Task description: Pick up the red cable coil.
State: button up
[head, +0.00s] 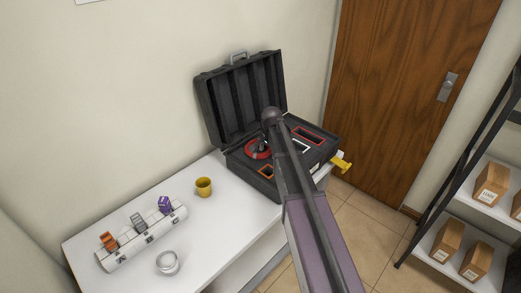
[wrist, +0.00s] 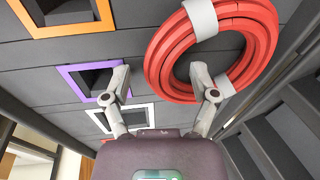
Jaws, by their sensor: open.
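The red cable coil (head: 250,152) lies in the open black case, partly hidden by my arm in the head view. In the wrist view the coil (wrist: 159,52) is a thick red ring with a pale band (wrist: 201,18) around it. My gripper (wrist: 161,72) is open, with its fingers apart on either side of the ring's left part. The right fingertip overlaps the coil's central hole; the left one is outside the ring, over the purple-framed slot. I cannot tell how deep the fingers reach. No grip on the coil shows.
The black case (head: 212,105) has its lid raised, with orange, purple, white and red framed slots (wrist: 64,29) inside. Shelves with boxes are at right.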

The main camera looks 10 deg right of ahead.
grip_shut()
jog(key=shift+r, duration=0.2)
dwell(0.4)
notch_tip(320, 180, up, 3)
jog(key=p, duration=0.3)
jog(key=s, duration=0.5)
jog(key=s+r+p, duration=0.1)
jog(key=s, duration=0.4)
jog(key=s+p, duration=0.1)
jog(key=s, duration=0.5)
jog(key=shift+r, duration=0.3)
